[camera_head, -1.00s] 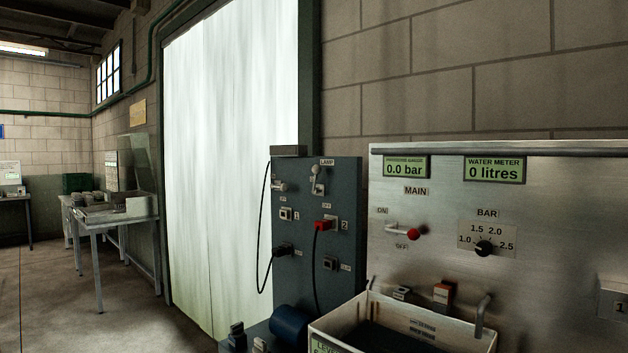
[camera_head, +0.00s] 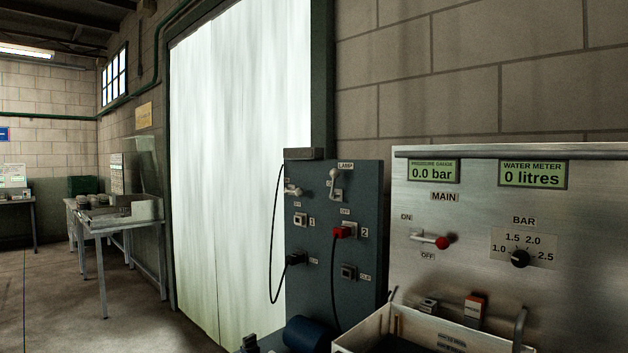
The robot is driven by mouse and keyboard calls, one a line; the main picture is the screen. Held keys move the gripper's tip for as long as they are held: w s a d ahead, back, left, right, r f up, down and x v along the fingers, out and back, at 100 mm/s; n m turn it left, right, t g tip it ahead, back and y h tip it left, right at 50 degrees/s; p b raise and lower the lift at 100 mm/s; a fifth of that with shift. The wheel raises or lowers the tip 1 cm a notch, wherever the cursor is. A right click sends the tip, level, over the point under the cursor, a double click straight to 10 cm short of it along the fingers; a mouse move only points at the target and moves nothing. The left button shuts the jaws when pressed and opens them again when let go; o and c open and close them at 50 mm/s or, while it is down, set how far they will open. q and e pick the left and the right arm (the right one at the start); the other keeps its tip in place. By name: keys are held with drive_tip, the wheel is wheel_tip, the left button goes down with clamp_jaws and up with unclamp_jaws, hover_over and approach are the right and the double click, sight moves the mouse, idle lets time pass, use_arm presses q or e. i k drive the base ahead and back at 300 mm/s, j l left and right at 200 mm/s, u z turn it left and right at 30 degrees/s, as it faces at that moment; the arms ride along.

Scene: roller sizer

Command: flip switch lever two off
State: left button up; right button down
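The dark blue switch panel (camera_head: 360,215) stands right of the bright strip curtain. Its right-hand switch lever (camera_head: 334,180), below the LAMP label and above the outlet marked 2, has its pale knob pointing up. An OFF-like label sits below it, too small to read surely. A dark plug (camera_head: 296,258) sits at the lower left. Neither gripper is in view.
Right of the panel stands a steel cabinet (camera_head: 460,200) with a red-knobbed MAIN lever (camera_head: 430,240), a BAR dial (camera_head: 519,258) and displays reading 0.0 bar and 0 litres. A pale bin (camera_head: 370,335) is in front. Open floor (camera_head: 130,325) lies left.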

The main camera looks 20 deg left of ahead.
sight(335, 174)
drive_tip(key=i+j, duration=0.15)
drive_tip(key=j, duration=0.35)
drive_tip(key=i+j, duration=0.2)
drive_tip(key=j, duration=0.35)
drive_tip(key=i+j, duration=0.15)
drive_tip(key=j, duration=0.35)
drive_tip(key=i+j+z, duration=0.1)
drive_tip(key=j, duration=0.4)
drive_tip(key=i+j, duration=0.25)
drive_tip(key=j, duration=0.3)
drive_tip(key=i+j, duration=0.15)
drive_tip(key=j, duration=0.4)
drive_tip(key=i+j, duration=0.15)
drive_tip(key=j, duration=0.35)
drive_tip(key=i+j+z, duration=0.1)
drive_tip(key=j, duration=0.45)
drive_tip(key=i, duration=0.05)
